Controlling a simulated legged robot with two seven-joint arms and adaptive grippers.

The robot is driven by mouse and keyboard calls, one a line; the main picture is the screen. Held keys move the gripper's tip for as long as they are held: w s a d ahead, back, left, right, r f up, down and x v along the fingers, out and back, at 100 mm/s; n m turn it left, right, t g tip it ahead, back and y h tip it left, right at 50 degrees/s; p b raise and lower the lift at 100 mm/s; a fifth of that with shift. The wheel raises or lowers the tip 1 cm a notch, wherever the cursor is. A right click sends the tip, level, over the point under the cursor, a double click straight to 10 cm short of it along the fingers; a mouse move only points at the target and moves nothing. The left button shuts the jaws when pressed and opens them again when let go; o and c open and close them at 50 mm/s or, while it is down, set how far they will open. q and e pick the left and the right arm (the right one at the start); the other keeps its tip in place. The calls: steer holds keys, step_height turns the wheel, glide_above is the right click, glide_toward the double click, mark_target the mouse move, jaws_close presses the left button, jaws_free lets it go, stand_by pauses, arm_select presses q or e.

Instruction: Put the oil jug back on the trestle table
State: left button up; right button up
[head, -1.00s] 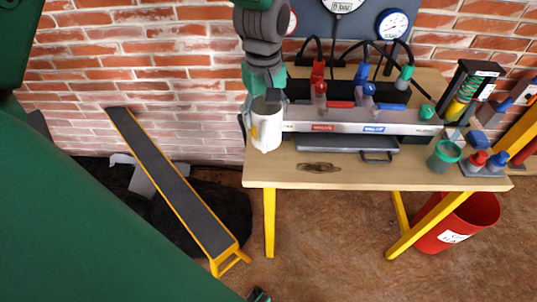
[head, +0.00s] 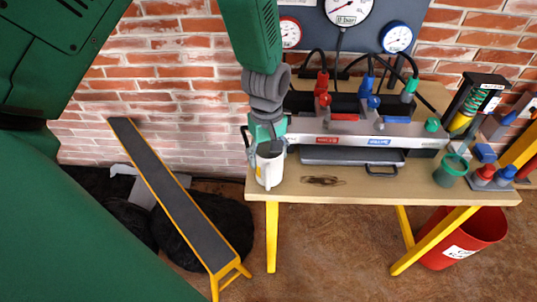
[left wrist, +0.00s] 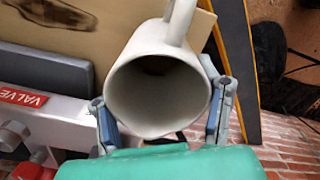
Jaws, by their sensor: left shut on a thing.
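The oil jug (head: 268,171) is white with a small yellow mark. My left gripper (head: 267,148) is shut around its upper part, and the jug hangs upright at the left end of the trestle table (head: 400,184). I cannot tell whether its base touches the wooden top. In the left wrist view the jug's round mouth (left wrist: 155,95) faces the camera between the two fingers (left wrist: 163,118), with its handle at the top. My right gripper is not in view.
A grey manifold (head: 360,136) with valves and hoses runs along the table behind the jug. A dark tray (head: 335,156) and a green cup (head: 450,170) are to the right. A dark stain (head: 322,180) marks the top. A red bin (head: 468,235) stands below.

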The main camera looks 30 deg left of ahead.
arm_select(q)
steer(key=o, duration=1.3)
steer(key=shift+a+f, duration=0.1)
steer(key=shift+c, duration=0.2)
steer(key=shift+r, duration=0.25)
step_height(320, 180, up, 12)
steer(key=p, duration=0.1)
steer(key=shift+w, duration=0.15)
steer(key=shift+f, duration=0.15)
